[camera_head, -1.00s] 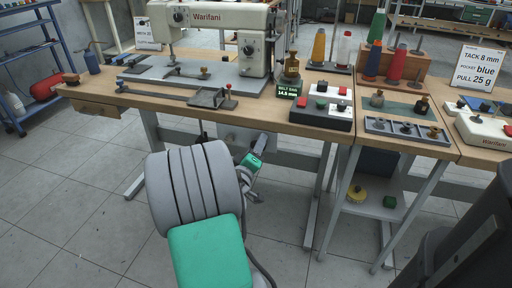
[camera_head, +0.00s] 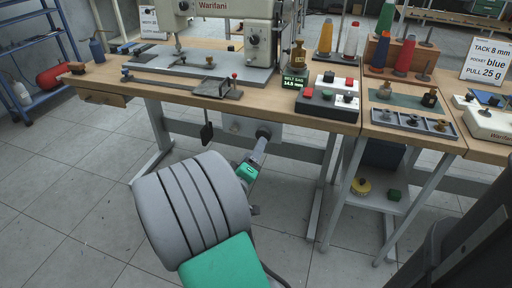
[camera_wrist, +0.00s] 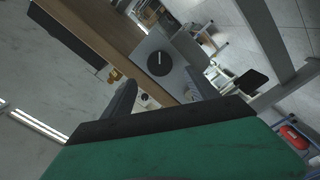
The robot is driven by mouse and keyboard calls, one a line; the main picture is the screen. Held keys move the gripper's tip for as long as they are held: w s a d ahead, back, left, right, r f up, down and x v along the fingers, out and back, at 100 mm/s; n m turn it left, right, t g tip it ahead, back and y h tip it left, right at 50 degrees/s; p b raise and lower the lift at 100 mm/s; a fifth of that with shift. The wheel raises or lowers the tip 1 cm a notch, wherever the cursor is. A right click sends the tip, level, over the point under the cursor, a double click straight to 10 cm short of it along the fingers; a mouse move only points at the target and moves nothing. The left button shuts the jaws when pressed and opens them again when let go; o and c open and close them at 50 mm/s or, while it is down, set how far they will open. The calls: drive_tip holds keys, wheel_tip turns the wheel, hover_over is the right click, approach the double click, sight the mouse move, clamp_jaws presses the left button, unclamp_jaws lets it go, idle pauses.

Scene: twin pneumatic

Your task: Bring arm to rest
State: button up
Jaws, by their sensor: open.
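My arm rises from the bottom of the head view as a grey ribbed joint and a green link. Behind it, below the workbench's front edge, is the end of the arm with a small green part and my gripper (camera_head: 259,149). It looks empty, and the jaws are small and partly hidden there. In the wrist view a dark finger (camera_wrist: 122,103) stands above a wide green and black band of my own arm, with nothing held beside it. The workbench (camera_head: 262,108) is above and behind my gripper.
A sewing machine (camera_head: 245,38), a control box (camera_head: 327,104) and a tray of weights (camera_head: 408,123) stand on the bench. Bench legs and a low shelf (camera_head: 368,205) are to the right of my arm. A blue rack (camera_head: 65,62) stands at far left. The left floor is clear.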

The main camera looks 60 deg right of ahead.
idle(0.3)
drive_tip(key=w+a+r+m+t+y+p, duration=0.1)
drive_tip(key=w+a+r+y+p, duration=0.55)
drive_tip(key=a+p, duration=0.4)
drive_tip(key=w+a+r+t+y+p, duration=0.1)
drive_tip(key=w+a+r+y+p, duration=0.4)
drive_tip(key=w+a+r+p, duration=0.45)
drive_tip(key=s+a+r+n+y+p, duration=0.1)
drive_tip(key=a+r+n+y+p, duration=0.1)
drive_tip(key=a, duration=0.5)
drive_tip(key=s+a+r+n+g+y+p, duration=0.1)
drive_tip(key=s+a+r+n+y+p, duration=0.1)
drive_tip(key=a+r+p, duration=0.2)
drive_tip(key=s+a+r+n+y+p, duration=0.2)
drive_tip(key=a+r+p, duration=0.2)
drive_tip(key=a, duration=0.6)
drive_tip(key=shift+s+r+g, duration=0.15)
drive_tip(key=shift+r+g, duration=0.15)
drive_tip(key=shift+c, duration=0.3)
